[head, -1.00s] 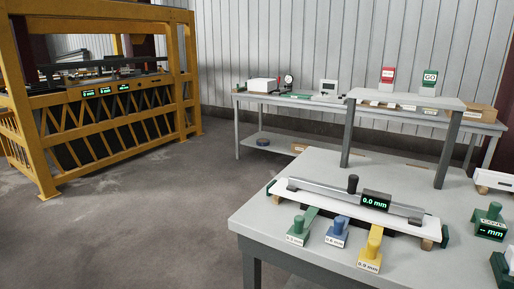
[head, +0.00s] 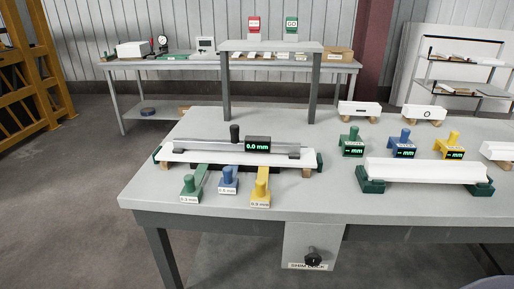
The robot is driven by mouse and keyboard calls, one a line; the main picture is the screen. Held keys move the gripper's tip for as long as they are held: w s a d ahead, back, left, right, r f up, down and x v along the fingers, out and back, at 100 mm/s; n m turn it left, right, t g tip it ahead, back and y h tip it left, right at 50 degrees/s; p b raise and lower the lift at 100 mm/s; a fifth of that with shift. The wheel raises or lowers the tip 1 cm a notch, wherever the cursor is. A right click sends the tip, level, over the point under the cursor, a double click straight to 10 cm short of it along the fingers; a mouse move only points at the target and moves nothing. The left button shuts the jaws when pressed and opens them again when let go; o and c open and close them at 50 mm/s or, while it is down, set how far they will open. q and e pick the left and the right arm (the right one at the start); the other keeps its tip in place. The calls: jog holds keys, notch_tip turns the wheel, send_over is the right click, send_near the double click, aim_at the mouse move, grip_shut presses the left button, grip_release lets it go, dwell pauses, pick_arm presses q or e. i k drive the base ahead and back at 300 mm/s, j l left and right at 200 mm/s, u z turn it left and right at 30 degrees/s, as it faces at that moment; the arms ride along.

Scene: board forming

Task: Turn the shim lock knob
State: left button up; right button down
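The shim lock knob (head: 312,256) is a small black knob on a light grey panel (head: 318,235) that hangs below the front edge of the table. A label (head: 308,266) under the knob appears to read "SHIM LOCK". Neither of my grippers shows in the head view. Nothing is seen touching the knob.
The grey table (head: 230,213) holds a white board (head: 180,157) with a gauge reading 0.0 mm (head: 257,145). Green, blue and yellow shims (head: 261,187) stand before it. Another white board (head: 425,170) rests on green blocks at right. The front edge overhangs the panel.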

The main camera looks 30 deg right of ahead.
aim_at(313, 259)
jog(key=z, duration=1.75)
